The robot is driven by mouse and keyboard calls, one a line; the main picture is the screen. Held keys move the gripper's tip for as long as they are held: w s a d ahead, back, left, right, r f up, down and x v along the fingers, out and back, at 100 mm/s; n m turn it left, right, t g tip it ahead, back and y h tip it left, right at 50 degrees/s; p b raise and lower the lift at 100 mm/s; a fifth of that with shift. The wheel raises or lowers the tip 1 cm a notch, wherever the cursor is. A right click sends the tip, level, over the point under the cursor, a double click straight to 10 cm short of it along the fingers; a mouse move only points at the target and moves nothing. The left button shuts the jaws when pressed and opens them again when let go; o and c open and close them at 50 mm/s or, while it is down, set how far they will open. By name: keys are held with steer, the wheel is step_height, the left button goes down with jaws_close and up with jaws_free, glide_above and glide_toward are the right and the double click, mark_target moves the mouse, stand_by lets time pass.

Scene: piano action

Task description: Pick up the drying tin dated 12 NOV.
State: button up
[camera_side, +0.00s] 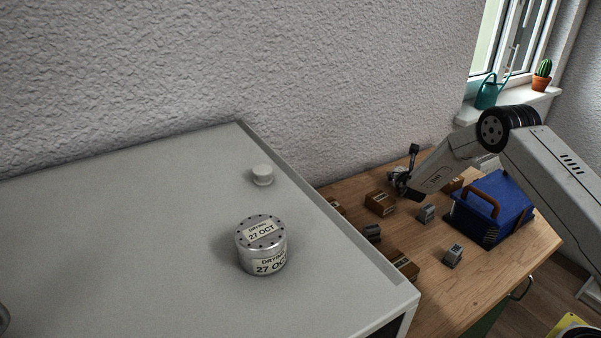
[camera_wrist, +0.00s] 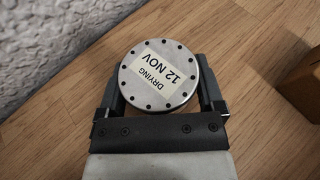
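The round silver drying tin (camera_wrist: 158,100) shows its perforated lid and a cream label reading DRYING 12 NOV in the wrist view. My gripper (camera_wrist: 159,68) has one dark finger on each side of this tin. The fingers look very close to its wall, but I cannot tell whether they press on it. In the side view my gripper (camera_side: 400,182) is low over the far part of the wooden bench, and the tin cannot be made out clearly there. Another tin (camera_side: 262,247), labelled DRYING 27 OCT, stands on the grey top at the front.
A small white knob-like piece (camera_side: 262,175) is on the grey top (camera_side: 120,230). The wooden bench (camera_side: 480,285) holds brown blocks (camera_side: 380,203), small grey blocks (camera_side: 427,213) and a blue toolbox (camera_side: 497,207). The textured wall (camera_wrist: 45,45) is close to the tin.

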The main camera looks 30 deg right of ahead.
steer(key=c, duration=0.6)
steer(key=shift+r, duration=0.15)
steer(key=shift+r, duration=0.75)
steer(key=s+a+r, duration=0.1)
steer(key=s+r, duration=0.2)
steer(key=s, duration=0.1)
steer(key=s+a+r, duration=0.2)
steer(key=s+r, duration=0.2)
steer(key=s, duration=0.1)
steer(key=s+a+r, duration=0.1)
steer(key=s+r, duration=0.3)
steer(key=shift+s+a+r, duration=0.1)
steer(key=shift+s+a, duration=0.05)
steer(key=shift+a, duration=0.1)
